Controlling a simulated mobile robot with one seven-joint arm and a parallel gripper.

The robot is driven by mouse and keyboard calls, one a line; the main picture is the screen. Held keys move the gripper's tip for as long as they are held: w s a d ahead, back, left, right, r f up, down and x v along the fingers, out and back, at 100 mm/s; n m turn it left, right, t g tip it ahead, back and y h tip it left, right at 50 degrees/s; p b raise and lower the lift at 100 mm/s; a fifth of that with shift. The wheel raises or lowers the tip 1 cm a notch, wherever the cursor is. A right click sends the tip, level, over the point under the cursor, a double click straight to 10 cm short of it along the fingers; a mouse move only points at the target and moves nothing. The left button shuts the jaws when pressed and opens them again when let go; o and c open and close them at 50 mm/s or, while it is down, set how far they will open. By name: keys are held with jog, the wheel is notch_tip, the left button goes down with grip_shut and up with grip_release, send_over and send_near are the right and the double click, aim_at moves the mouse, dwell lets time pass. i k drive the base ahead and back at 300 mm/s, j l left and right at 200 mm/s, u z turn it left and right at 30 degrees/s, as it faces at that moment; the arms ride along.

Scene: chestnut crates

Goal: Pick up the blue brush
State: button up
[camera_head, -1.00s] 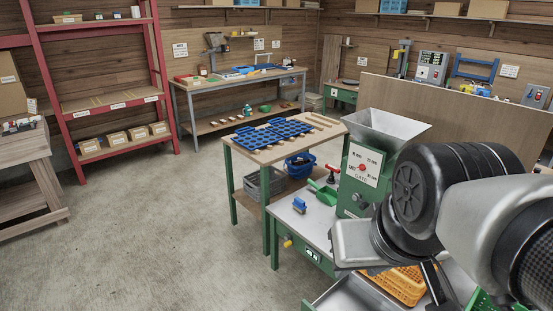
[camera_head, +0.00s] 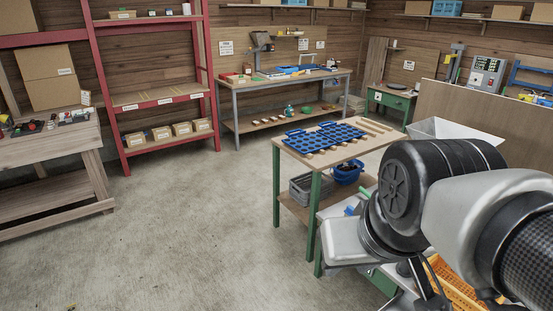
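A small blue thing (camera_head: 351,209), which looks like the blue brush, shows on the green-legged metal table. My arm covers most of it, so only a sliver of blue is visible. Dark parts of my gripper (camera_head: 425,287) show below my wrist at the lower right. They lie right of and nearer than the blue thing, apart from it in the picture. The fingertips are cut off or hidden, so I cannot tell whether they are open.
A wooden-topped stand (camera_head: 318,163) with blue seed trays (camera_head: 325,137) is just beyond. A blue bucket (camera_head: 347,174) and grey crate (camera_head: 301,189) sit on its lower shelf. An orange crate (camera_head: 455,284) is under my arm. The concrete floor at left is clear.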

aim_at(348, 212)
jog(key=i+j+u, duration=0.75)
jog(key=i, duration=0.2)
jog(key=i+z, duration=0.8)
jog(key=i+j+z, duration=0.25)
jog(key=z, duration=0.15)
jog(key=i+l+z, duration=0.1)
jog(key=i+z, duration=0.65)
jog(key=z, duration=0.15)
jog(key=i+j+z, duration=0.15)
jog(key=i+z, duration=0.55)
jog(key=j, duration=0.05)
